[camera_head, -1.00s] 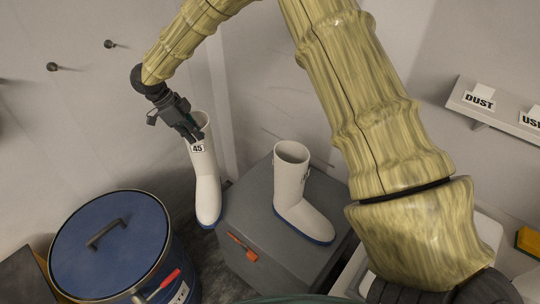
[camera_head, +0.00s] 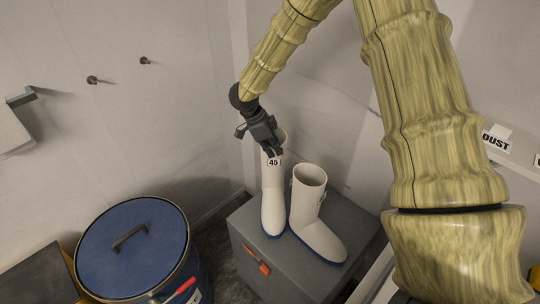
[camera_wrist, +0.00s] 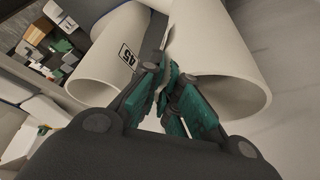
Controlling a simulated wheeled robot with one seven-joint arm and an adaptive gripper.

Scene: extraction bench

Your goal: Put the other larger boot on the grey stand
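A white boot with a blue sole and a "45" label (camera_head: 272,198) is upright, its shaft top in my gripper (camera_head: 272,151). My gripper is shut on the upper rim. The boot's foot is over the left part of the grey stand's top (camera_head: 345,226); I cannot tell whether the sole touches it. A second white boot (camera_head: 309,207) stands upright on the stand, close to its right. In the wrist view both white shafts show, one with the "45" label (camera_wrist: 128,56), with my fingers (camera_wrist: 168,95) between their open ends.
A blue lidded drum (camera_head: 160,245) stands left of the grey stand, with a red-handled tool (camera_head: 180,290) at its front. An orange latch (camera_head: 264,268) is on the stand's front. Wall pegs (camera_head: 92,80) are at upper left. A labelled shelf (camera_head: 500,150) is at right.

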